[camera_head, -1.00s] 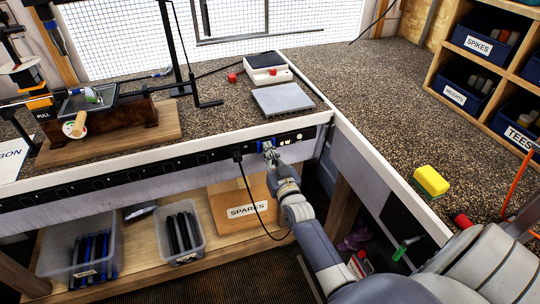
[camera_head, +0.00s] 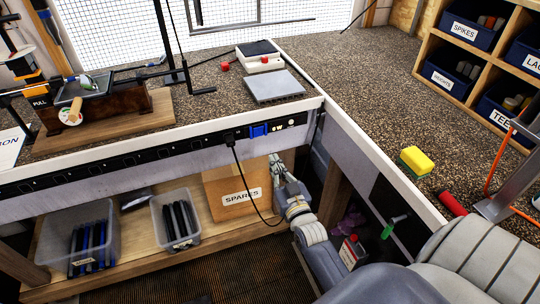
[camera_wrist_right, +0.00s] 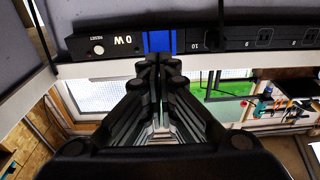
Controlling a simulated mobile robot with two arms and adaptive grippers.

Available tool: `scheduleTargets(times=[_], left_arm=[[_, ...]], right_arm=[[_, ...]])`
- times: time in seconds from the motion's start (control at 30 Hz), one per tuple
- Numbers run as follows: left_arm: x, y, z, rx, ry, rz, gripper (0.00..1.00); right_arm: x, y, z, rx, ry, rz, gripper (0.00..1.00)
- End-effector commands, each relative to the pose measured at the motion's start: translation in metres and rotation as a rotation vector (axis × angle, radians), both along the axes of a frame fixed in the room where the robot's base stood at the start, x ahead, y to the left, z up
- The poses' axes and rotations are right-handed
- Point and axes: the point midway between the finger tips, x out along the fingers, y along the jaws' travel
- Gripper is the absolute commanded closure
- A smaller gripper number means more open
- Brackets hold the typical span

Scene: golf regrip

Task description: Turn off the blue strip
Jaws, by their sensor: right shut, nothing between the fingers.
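A long black power strip (camera_head: 130,160) with several sockets runs along the bench's front edge. Near its right end is a blue switch (camera_head: 258,130), beside a small display (camera_head: 277,126) reading "0 W". In the right wrist view the blue switch (camera_wrist_right: 159,41) stands just beyond the fingertips, with the display (camera_wrist_right: 124,41) and a reset button (camera_wrist_right: 98,48) to its left. My right gripper (camera_head: 274,158) is shut and empty, below the strip and apart from the switch in the head view. Its fingers (camera_wrist_right: 161,62) are together in the wrist view. My left gripper is out of view.
A black plug (camera_head: 230,137) with a hanging cord sits left of the switch. Below are a spares box (camera_head: 222,190) and clear bins (camera_head: 173,219). A grey plate (camera_head: 274,87), a scale (camera_head: 262,62) and a yellow sponge (camera_head: 415,160) lie on the bench tops.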

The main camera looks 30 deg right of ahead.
Motion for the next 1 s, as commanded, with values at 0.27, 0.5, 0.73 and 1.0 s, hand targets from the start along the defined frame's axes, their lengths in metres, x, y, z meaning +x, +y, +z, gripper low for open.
scheduleTargets(times=[0.27, 0.5, 0.73, 1.0], left_arm=[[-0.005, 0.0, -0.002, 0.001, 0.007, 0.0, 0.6], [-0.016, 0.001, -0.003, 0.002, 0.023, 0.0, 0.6], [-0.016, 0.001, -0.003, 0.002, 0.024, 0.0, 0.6], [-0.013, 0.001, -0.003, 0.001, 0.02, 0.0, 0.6]], right_arm=[[-0.019, 0.005, -0.002, 0.0, 0.0, 0.0, 1.0], [-0.019, 0.005, -0.002, 0.001, 0.0, 0.0, 1.0], [-0.019, 0.005, -0.002, 0.001, 0.0, 0.0, 1.0], [-0.021, 0.02, -0.057, 0.022, 0.118, 0.032, 1.0]])
